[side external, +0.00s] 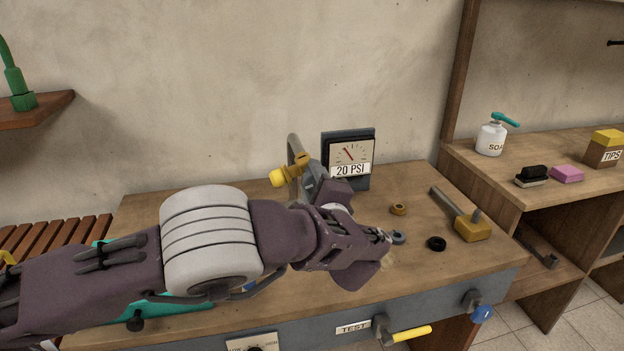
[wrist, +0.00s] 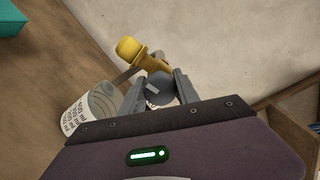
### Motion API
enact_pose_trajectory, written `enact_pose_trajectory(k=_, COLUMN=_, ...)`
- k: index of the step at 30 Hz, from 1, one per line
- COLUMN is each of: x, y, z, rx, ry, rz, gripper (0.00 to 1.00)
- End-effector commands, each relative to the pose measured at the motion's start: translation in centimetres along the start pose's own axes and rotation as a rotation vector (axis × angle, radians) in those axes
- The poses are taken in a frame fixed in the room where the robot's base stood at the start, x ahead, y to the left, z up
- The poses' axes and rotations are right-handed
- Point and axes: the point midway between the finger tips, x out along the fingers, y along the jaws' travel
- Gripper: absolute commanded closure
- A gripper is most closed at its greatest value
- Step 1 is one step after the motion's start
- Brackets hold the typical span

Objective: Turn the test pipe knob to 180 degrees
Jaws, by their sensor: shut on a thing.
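A grey bent pipe (side external: 293,150) stands at the back of the workbench with a yellow fitting (side external: 285,175) on it. The yellow fitting also shows in the wrist view (wrist: 135,52), joined to a round grey knob (wrist: 155,90). My gripper (wrist: 160,92) has one finger on each side of this knob and is shut on it. In the side view my gripper (side external: 314,178) is at the pipe, and my wrist partly hides the knob. The knob's angle cannot be read clearly. A TEST label (side external: 352,328) sits on the bench front beside a yellow-handled valve (side external: 410,333).
A gauge marked 20 PSI (side external: 350,158) stands close behind my gripper. A mallet (side external: 470,226) and small rings (side external: 437,244) lie on the bench (side external: 490,262) at right. A white measuring cup (wrist: 88,112) is close left of the fingers in the wrist view.

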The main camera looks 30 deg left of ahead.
Motion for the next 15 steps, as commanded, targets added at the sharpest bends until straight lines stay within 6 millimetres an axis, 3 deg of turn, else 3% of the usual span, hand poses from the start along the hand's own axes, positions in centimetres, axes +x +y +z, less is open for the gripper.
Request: enact_pose_trajectory(k=15, x=-0.08, y=0.01, z=-0.04, rx=-0.257, ry=0.001, rz=0.0, gripper=1.0)
